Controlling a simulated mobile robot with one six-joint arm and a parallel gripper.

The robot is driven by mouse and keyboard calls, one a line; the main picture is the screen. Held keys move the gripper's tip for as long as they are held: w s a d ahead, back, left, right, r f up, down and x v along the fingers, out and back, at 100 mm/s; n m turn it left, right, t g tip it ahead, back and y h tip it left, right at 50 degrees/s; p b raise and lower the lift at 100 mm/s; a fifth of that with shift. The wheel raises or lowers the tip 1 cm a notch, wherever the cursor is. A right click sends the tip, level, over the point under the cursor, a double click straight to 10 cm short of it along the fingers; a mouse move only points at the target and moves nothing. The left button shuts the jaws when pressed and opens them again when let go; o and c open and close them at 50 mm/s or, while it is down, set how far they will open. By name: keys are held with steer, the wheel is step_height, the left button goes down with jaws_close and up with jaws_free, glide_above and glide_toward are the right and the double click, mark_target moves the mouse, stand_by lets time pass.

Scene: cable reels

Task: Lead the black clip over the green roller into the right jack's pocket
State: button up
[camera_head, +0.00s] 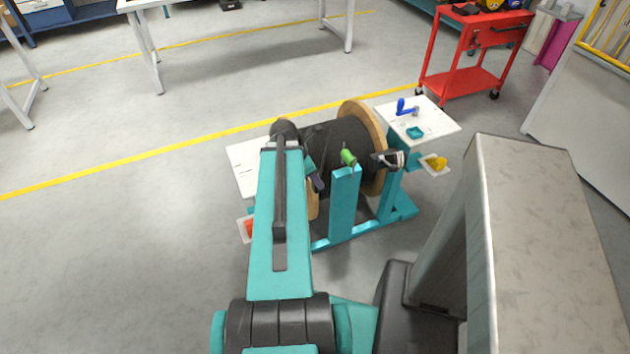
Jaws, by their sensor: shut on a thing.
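My arm reaches out over the reel stand. The dark end part beside it, which looks like my gripper (318,183), is small and partly hidden by my arm, in front of the reel's left part. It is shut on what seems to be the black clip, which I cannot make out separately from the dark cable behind. The green roller (348,157) sits on top of a teal post (343,205), to the right of my gripper. The right jack (394,190) is a teal stand right of the reel. I cannot tell its pocket for sure.
The cable reel (362,112) has wooden flanges and dark cable. A white panel (441,125) at right holds a blue crank (404,107) and a teal square (415,132). A yellow piece (437,162) lies below it. A red cart (470,82) stands behind; open floor lies left.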

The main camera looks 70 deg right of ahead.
steer(key=shift+r, duration=0.15)
steer(key=shift+r+p, duration=2.2)
steer(key=shift+r, duration=0.2)
steer(key=shift+w, duration=0.1)
